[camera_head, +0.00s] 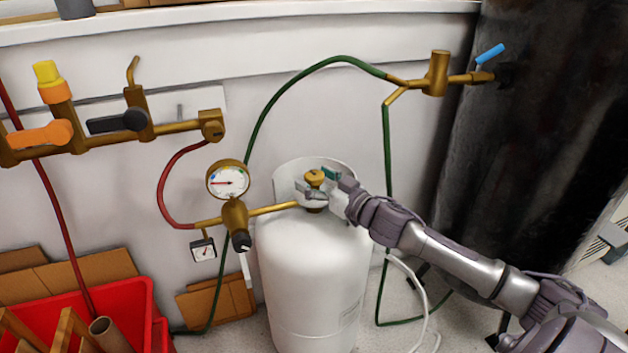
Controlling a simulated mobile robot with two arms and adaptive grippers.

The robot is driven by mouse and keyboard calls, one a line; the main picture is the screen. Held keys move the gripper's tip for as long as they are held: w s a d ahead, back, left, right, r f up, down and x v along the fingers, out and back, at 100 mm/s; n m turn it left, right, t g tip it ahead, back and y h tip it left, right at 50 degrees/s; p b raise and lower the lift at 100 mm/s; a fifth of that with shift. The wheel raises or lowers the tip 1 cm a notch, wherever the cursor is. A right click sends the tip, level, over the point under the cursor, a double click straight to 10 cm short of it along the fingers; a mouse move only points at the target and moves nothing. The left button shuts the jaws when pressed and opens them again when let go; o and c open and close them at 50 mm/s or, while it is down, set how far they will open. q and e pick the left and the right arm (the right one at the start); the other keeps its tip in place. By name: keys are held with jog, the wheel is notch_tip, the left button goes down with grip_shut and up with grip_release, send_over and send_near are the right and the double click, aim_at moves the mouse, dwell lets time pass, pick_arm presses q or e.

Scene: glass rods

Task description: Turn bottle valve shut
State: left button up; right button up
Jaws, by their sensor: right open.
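A white gas bottle (312,270) stands upright on the floor in the middle of the head view. Its brass valve knob (315,177) sits on top, inside the white collar (290,176). My right gripper (318,190) is open at the valve, with its fingers close around or beside the knob; I cannot tell whether they touch it. The right arm comes in from the lower right. A brass regulator (236,215) with a round gauge (228,180) joins the valve from the left. My left gripper is not in view.
A brass manifold (180,127) with orange and black handles runs along the wall at left. A green hose (290,84) arches over the bottle to a brass fitting (436,75). A red bin (136,300) stands lower left. A dark column (530,140) stands at right.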

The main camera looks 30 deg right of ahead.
jog(key=shift+w, duration=0.25)
jog(key=shift+c, duration=0.3)
